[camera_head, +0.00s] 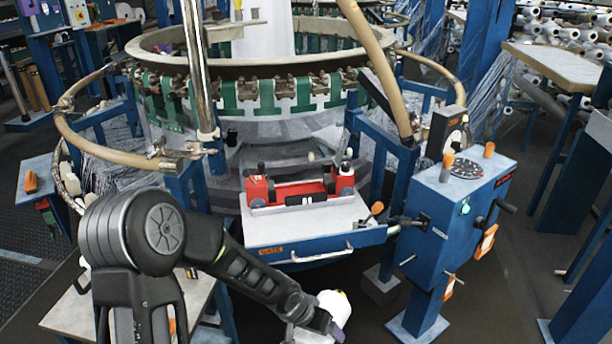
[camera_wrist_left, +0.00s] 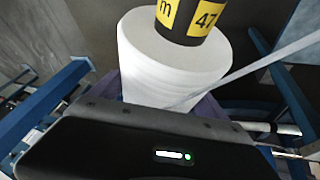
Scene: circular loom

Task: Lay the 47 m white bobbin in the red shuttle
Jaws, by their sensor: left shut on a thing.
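The white bobbin (camera_wrist_left: 165,62) has a yellow and black label marked "47" and "m" at its end, and fills the upper middle of the left wrist view. In the head view the bobbin (camera_head: 335,308) shows at the bottom centre, in my left gripper (camera_head: 318,322). That gripper is shut on it; the fingers are mostly hidden. The red shuttle (camera_head: 297,188) sits on the light tray (camera_head: 262,232) in front of the loom, above and left of the bobbin in the picture. My right gripper is not in view.
A blue control box (camera_head: 445,215) with knobs and levers stands right of the tray. The circular loom (camera_head: 260,100) rises behind it. A curved tan tube (camera_head: 375,60) and a metal post (camera_head: 195,70) come down near the tray. A handle (camera_head: 320,256) sticks out at the tray's front.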

